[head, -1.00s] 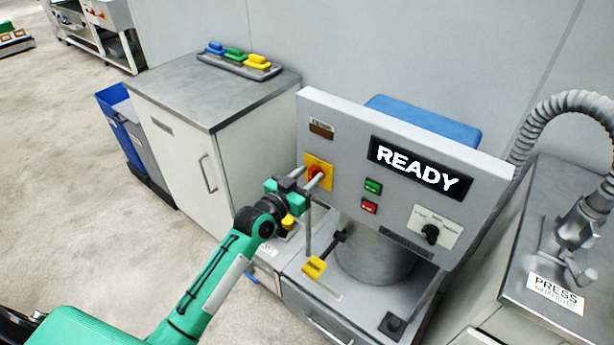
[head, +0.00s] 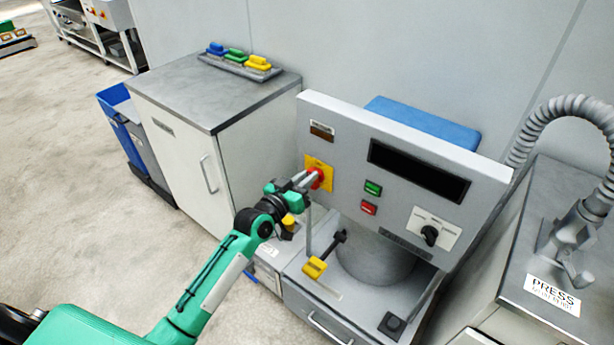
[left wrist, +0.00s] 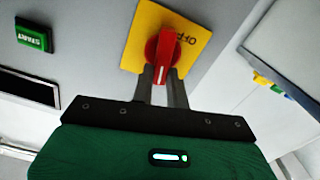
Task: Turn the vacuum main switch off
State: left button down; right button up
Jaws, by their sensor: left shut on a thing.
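The vacuum main switch is a red rotary knob (head: 317,178) on a yellow plate (head: 325,168) at the left of the grey control panel (head: 340,200). My left gripper (head: 309,180) is at the panel, its fingers shut on the red knob. In the left wrist view the two grey fingers (left wrist: 162,85) sit on either side of the red knob (left wrist: 163,58), and OFF is lettered on the yellow plate (left wrist: 190,28). The panel's display (head: 418,170) is dark. My right gripper is not in view.
A green button (head: 373,188) and a red button (head: 369,207) sit right of the switch. A black selector knob (head: 430,235) is at the lower right. A yellow-handled lever (head: 315,267) stands below the panel. A white cabinet (head: 185,145) stands to the left.

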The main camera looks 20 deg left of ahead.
pick_arm(q)
jog(key=shift+w+a+f+n+p, duration=0.1)
jog(key=shift+a+f+n+p, duration=0.2)
jog(key=shift+n, duration=2.25)
jog(key=shift+w+a+f+n+p, duration=0.15)
jog(key=shift+f+n+p, duration=0.15)
jog(key=shift+n, duration=2.3)
jog(key=shift+a+f+n+p, duration=0.25)
jog(key=shift+f+n, duration=0.1)
jog(key=shift+n, duration=2.2)
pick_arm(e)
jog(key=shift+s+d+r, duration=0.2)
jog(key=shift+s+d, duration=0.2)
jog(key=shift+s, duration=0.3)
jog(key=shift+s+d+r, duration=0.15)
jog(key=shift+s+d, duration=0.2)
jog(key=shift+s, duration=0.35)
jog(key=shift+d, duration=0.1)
